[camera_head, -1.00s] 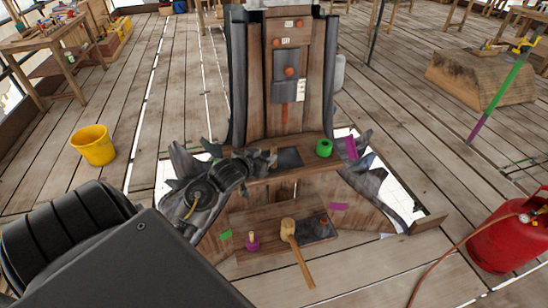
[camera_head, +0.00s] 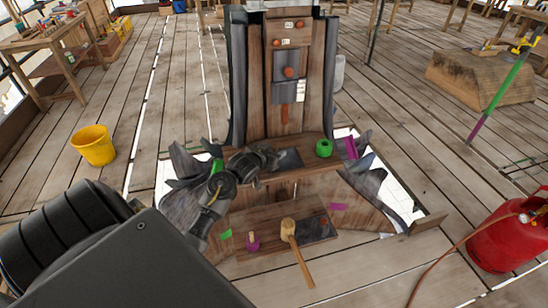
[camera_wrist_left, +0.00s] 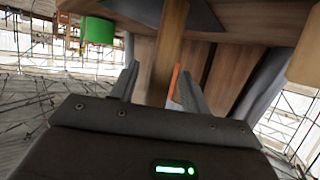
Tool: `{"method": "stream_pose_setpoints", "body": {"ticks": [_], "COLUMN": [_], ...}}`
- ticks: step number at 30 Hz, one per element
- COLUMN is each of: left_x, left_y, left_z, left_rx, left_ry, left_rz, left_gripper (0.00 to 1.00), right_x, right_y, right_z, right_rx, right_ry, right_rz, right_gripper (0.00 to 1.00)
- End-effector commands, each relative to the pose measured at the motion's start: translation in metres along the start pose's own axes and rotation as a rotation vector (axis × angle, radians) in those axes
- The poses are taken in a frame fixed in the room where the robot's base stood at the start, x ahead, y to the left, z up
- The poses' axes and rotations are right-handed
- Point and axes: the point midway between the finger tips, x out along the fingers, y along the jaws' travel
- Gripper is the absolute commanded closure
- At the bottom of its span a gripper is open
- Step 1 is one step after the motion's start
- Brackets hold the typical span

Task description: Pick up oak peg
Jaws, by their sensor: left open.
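A small light-wood peg stands in a purple base (camera_head: 252,242) on the lower wooden shelf; I cannot tell for sure that it is the oak peg. My left gripper (camera_head: 272,158) is at the upper ledge of the spire, left of a green roll (camera_head: 324,148); its fingertips are small and dark there. In the left wrist view the gripper (camera_wrist_left: 158,84) is open. An upright brown wooden bar (camera_wrist_left: 170,45) shows between its fingers, with a thin orange strip (camera_wrist_left: 175,82) beside it. Whether the fingers touch the bar is unclear. My right gripper is out of view.
A wooden mallet (camera_head: 290,232) lies on the lower shelf (camera_head: 270,217), its handle over the front edge. Grey jagged pieces (camera_head: 362,180) flank the spire. A red gas cylinder (camera_head: 505,235) stands right, a yellow bucket (camera_head: 93,145) left. Plank floor between is mostly clear.

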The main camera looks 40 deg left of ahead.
Motion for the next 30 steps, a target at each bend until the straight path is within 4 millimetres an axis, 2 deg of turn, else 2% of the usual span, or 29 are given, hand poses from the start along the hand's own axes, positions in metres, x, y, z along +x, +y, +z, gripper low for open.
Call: {"method": "stream_pose_setpoints", "body": {"ticks": [1,11,22,28,30], "left_x": [0.0,0.0,-0.002,-0.014,-0.033], "left_y": [0.0,0.001,0.0,-0.001,-0.003], "left_z": [0.0,0.0,-0.005,-0.033,-0.042], "left_rx": [0.0,0.0,0.0,0.003,0.004], "left_ry": [0.0,-0.001,0.001,0.005,0.003], "left_rz": [0.0,0.001,0.001,0.0,-0.001], "left_gripper": [0.57,1.0,1.0,1.0,1.0], "right_x": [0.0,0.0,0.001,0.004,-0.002], "right_y": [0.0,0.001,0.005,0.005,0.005], "right_z": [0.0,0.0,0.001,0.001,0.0], "right_rx": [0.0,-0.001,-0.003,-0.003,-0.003], "right_ry": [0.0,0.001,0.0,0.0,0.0], "right_rz": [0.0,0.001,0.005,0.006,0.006], "right_gripper": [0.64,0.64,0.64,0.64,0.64]}}
